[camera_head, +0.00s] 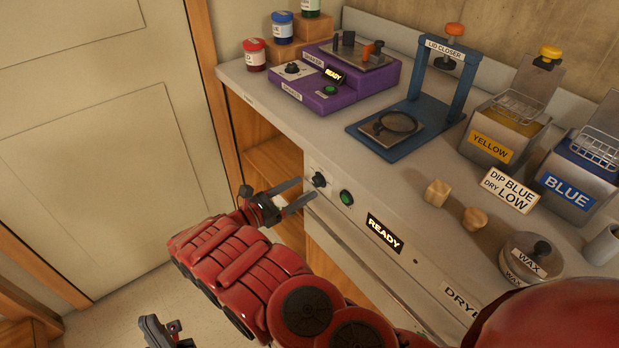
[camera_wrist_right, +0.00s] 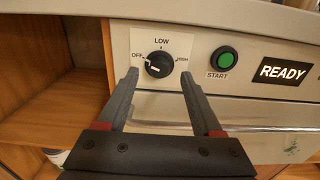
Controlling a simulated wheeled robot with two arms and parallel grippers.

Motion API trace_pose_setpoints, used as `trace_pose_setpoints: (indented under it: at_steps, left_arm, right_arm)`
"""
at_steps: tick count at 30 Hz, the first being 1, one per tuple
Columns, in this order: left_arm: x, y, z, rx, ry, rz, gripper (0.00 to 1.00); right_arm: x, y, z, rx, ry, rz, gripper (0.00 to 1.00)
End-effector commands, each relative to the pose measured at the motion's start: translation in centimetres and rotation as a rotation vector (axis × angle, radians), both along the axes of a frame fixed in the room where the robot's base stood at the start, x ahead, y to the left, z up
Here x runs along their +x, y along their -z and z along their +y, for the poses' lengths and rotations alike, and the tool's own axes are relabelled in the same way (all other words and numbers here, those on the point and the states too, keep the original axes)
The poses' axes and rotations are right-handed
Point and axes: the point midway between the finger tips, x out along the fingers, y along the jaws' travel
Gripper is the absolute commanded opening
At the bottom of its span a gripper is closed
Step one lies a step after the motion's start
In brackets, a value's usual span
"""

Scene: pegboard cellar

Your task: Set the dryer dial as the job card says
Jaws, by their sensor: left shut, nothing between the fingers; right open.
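The dryer dial (camera_head: 319,180) is a black knob on the bench's front panel. In the right wrist view the dial (camera_wrist_right: 159,65) has OFF at left, LOW at top and HIGH at right; its white mark shows on the left, OFF side, exact angle hard to tell. The job card (camera_head: 510,190) reads "DIP BLUE DRY LOW". My right gripper (camera_head: 307,189) is open in front of the dial, its fingertips (camera_wrist_right: 159,72) on either side of it; contact cannot be told. My left gripper (camera_head: 165,333) is shut and empty, low at the bottom left.
A green START button (camera_head: 346,197) and a lit READY display (camera_head: 384,233) sit right of the dial. On the bench stand a purple machine (camera_head: 325,98), a blue lid closer (camera_head: 400,150), yellow (camera_head: 488,148) and blue (camera_head: 566,190) tanks, wooden pieces (camera_head: 437,192) and a wax pot (camera_head: 545,250).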

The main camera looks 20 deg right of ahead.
Motion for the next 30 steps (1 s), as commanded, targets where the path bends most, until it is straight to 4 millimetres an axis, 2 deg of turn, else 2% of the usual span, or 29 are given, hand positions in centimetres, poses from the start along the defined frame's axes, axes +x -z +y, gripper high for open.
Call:
trace_pose_setpoints:
  at_steps: [3, 6, 17, 28, 30]
  left_arm:
    - [0.0, -0.5, 0.0, 0.000, 0.000, 0.000, 0.00]
    - [0.0, -0.7, 0.0, 0.000, 0.000, 0.000, 0.00]
    - [0.0, -0.7, 0.0, 0.000, 0.000, 0.000, 0.00]
    - [0.0, -0.7, 0.0, 0.000, 0.000, 0.000, 0.00]
    - [0.0, -0.7, 0.0, 0.000, 0.000, 0.000, 0.00]
  right_arm:
    - [0.6, 0.0, -1.7, 0.002, -0.001, 0.002, 0.67]
    - [1.0, 0.0, -2.5, 0.002, -0.002, 0.002, 0.67]
    - [1.2, 0.1, -3.1, 0.001, -0.003, 0.001, 0.67]
    - [1.2, 0.1, -3.1, 0.000, -0.003, 0.002, 0.02]
    - [1.2, 0.1, -3.1, 0.000, -0.003, 0.002, 0.00]
